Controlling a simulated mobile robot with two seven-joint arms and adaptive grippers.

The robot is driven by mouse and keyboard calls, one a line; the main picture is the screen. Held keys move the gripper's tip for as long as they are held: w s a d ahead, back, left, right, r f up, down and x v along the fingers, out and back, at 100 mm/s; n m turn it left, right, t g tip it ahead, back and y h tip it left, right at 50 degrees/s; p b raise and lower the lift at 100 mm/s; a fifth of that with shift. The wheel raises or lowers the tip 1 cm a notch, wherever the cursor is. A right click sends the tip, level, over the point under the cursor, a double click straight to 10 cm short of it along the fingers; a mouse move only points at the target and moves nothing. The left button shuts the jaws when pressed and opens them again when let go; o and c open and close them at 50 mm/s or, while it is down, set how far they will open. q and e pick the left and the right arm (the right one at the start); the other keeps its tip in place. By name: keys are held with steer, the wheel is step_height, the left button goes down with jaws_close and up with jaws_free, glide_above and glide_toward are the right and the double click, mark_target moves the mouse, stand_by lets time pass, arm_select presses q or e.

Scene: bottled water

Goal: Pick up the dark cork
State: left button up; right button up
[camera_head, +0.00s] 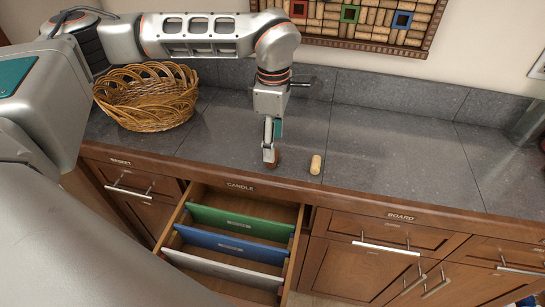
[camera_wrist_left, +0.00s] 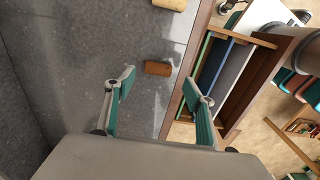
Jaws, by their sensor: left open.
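The dark cork (camera_wrist_left: 158,68) is a small brown cylinder lying on the grey countertop. In the wrist view it lies between the two fingertips of my left gripper (camera_wrist_left: 160,82), with a gap on each side. In the head view the dark cork (camera_head: 275,160) is partly hidden behind the fingers of my left gripper (camera_head: 269,150), which points down at it. My left gripper is open and empty. A lighter tan cork (camera_head: 316,165) lies to the right of it and also shows at the top of the wrist view (camera_wrist_left: 170,4). My right gripper is not visible.
An open drawer (camera_head: 190,205) with green, blue and white dividers juts out below the counter's front edge. A wicker basket (camera_head: 147,105) stands at the back left. The countertop (camera_head: 420,150) to the right is clear. A framed cork board (camera_head: 370,22) hangs on the wall.

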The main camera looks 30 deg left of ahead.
arm_select(q)
step_height(320, 180, down, 4)
steer(key=shift+w+a+r+p, duration=0.1)
steer(key=shift+r+p, duration=0.05)
steer(key=shift+p, duration=0.2)
steer(key=shift+f, duration=0.4)
steer(key=c, duration=0.8)
steer(key=shift+r, duration=0.1)
